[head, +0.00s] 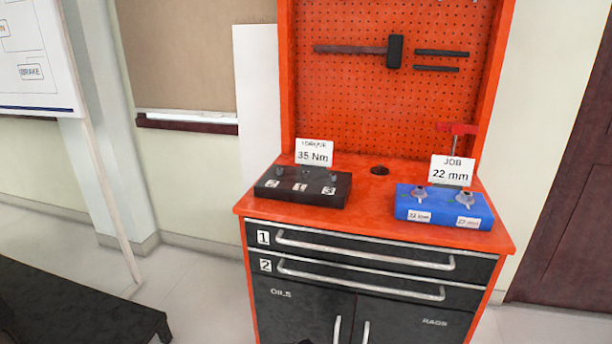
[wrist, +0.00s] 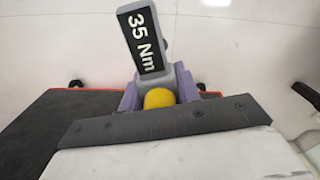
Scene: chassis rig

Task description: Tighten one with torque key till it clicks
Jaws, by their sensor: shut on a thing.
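In the wrist view my gripper (wrist: 158,92) has its two purple fingers shut on a grey tool (wrist: 138,30) with a yellow round part (wrist: 159,98). The tool bears a black label reading "35 Nm" and appears to be the torque key. Its far end cannot be made out. In the head view my gripper is not seen. A black block (head: 318,203) with tags 2, 1 and 3 and small upright studs sits on the left of the orange cabinet top (head: 372,197). A card (head: 314,154) reading "35 Nm" stands behind it.
A blue holder (head: 440,208) with two metal sockets stands at the right, with a "JOB 22 mm" card (head: 452,171) behind. A red T-handle (head: 457,128) rises at the back. A dark low platform (head: 75,300) lies at left; pale floor (head: 195,285) is clear between.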

